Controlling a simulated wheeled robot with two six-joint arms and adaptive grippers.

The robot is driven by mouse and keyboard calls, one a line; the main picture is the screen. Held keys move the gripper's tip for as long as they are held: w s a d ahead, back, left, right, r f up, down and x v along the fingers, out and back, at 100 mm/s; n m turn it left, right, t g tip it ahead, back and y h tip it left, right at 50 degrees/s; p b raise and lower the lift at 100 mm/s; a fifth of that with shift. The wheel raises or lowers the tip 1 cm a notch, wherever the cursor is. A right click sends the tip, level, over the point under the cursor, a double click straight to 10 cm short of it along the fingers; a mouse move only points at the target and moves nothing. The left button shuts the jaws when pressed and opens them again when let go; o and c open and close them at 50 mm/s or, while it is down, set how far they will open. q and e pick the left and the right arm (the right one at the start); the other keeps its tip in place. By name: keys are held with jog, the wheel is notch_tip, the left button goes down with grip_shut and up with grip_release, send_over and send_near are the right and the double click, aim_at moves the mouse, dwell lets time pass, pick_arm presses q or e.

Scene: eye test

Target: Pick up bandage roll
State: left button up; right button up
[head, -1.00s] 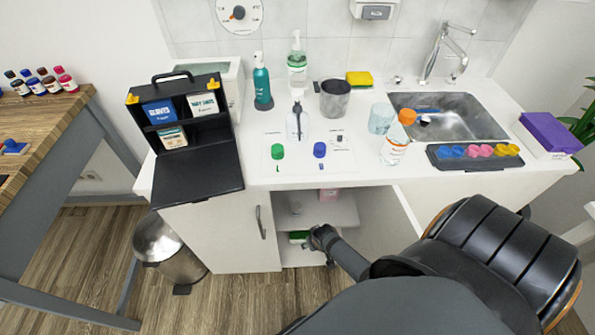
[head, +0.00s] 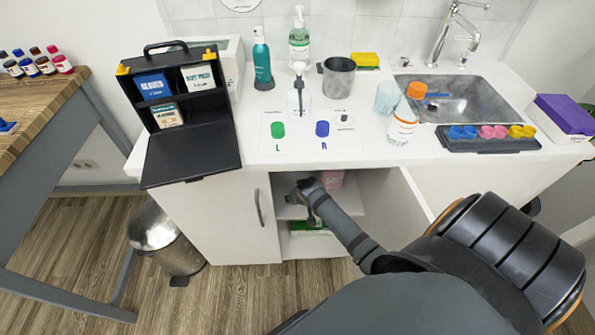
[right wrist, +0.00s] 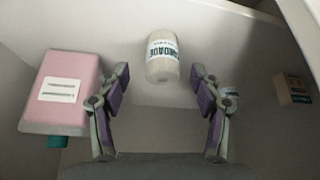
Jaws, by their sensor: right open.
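The bandage roll (right wrist: 162,60) is a whitish cylinder with "BANDAGE" lettering, on the shelf inside the open cabinet under the counter. In the right wrist view it stands just beyond and roughly centred between my right fingertips. My right gripper (right wrist: 160,82) is open, with nothing between its purple-padded fingers. In the head view the right gripper (head: 303,190) reaches into the cabinet at the upper shelf, and I cannot make out the roll there. My left gripper is not in view.
A pink container (right wrist: 68,92) stands left of the fingers. Cabinet walls enclose the shelf, and the open door (head: 417,199) is beside my arm. A green item (head: 308,228) lies below.

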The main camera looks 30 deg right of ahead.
jog(key=b+x, duration=0.1)
jog(key=x, duration=0.3)
jog(key=shift+w+a+f, duration=0.1)
jog(key=shift+w+f, duration=0.25)
jog(key=shift+f, duration=0.05)
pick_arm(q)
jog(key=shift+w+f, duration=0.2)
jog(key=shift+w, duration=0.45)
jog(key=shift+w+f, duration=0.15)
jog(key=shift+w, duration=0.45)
pick_arm(e)
jog(key=c, duration=1.1)
